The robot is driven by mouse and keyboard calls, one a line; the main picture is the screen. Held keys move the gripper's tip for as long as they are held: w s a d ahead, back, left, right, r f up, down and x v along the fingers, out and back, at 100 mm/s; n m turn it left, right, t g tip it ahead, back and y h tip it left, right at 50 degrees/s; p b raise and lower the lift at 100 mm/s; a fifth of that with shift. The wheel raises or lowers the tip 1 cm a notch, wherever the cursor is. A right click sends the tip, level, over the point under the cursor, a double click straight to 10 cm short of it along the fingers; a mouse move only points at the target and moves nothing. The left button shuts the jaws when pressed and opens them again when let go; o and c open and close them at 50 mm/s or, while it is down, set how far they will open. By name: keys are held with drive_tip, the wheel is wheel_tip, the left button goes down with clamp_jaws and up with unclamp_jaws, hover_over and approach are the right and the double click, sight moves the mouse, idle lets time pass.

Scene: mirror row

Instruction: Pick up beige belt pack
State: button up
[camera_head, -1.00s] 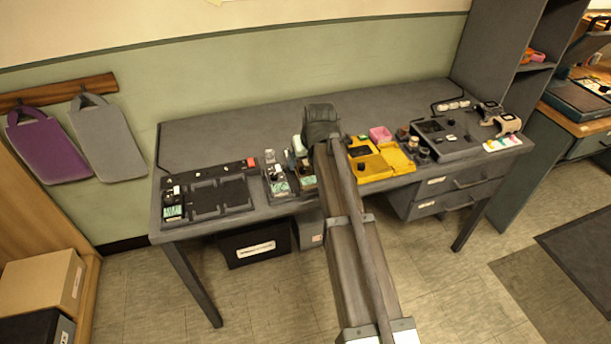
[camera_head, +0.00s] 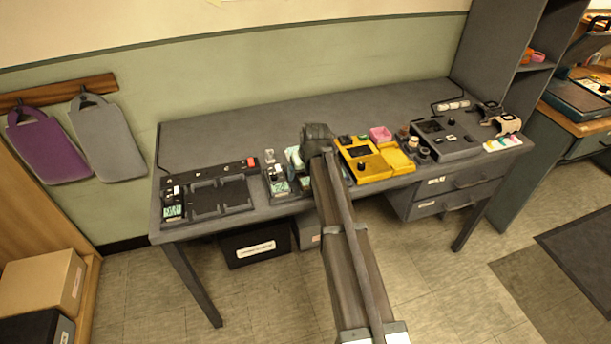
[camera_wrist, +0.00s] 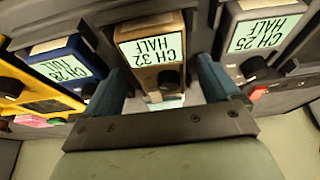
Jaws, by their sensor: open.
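The beige belt pack (camera_wrist: 138,31) with a pale green label "CH 32 HALF" and a dark knob stands at the centre of the wrist view. My gripper (camera_wrist: 161,68) is open, with one blue-grey finger toward each side of the pack. No contact between fingers and pack can be made out. In the head view my gripper (camera_head: 316,140) is over the front part of the desk, and the arm hides the beige pack.
A yellow unit (camera_head: 365,165) sits right of my arm on the grey desk (camera_head: 225,125). The desk's back is clear.

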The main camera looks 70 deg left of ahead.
drive_tip(key=shift+c, duration=0.3)
drive_tip(key=c, duration=1.2)
drive_tip(key=shift+r, duration=0.15)
drive_tip(key=shift+r, duration=0.3)
wheel_tip(320, 180, up, 9)
drive_tip(key=w, duration=0.1)
drive_tip(key=w+d+m, duration=0.1)
drive_tip(key=w, duration=0.7)
drive_tip(key=w+d+f+m, duration=0.1)
drive_tip(key=w, duration=0.8)
drive_tip(key=w+d+f+m+t, duration=0.1)
drive_tip(key=w, duration=0.7)
drive_tip(key=shift+w+d, duration=0.3)
drive_tip(key=shift+w, duration=0.1)
drive_tip(key=shift+w+a+f+n+g, duration=0.1)
drive_tip(key=shift+w+a+n+g, duration=0.05)
drive_tip(key=shift+w+a+n, duration=0.55)
drive_tip(key=shift+w+a+f+n+g, duration=0.1)
drive_tip(key=shift+w+a+n+g, duration=0.15)
drive_tip(key=shift+w+a, duration=0.5)
drive_tip(key=shift+w+a+f+n+g, duration=0.1)
drive_tip(key=shift+w+a+n, duration=0.35)
drive_tip(key=shift+w, duration=0.55)
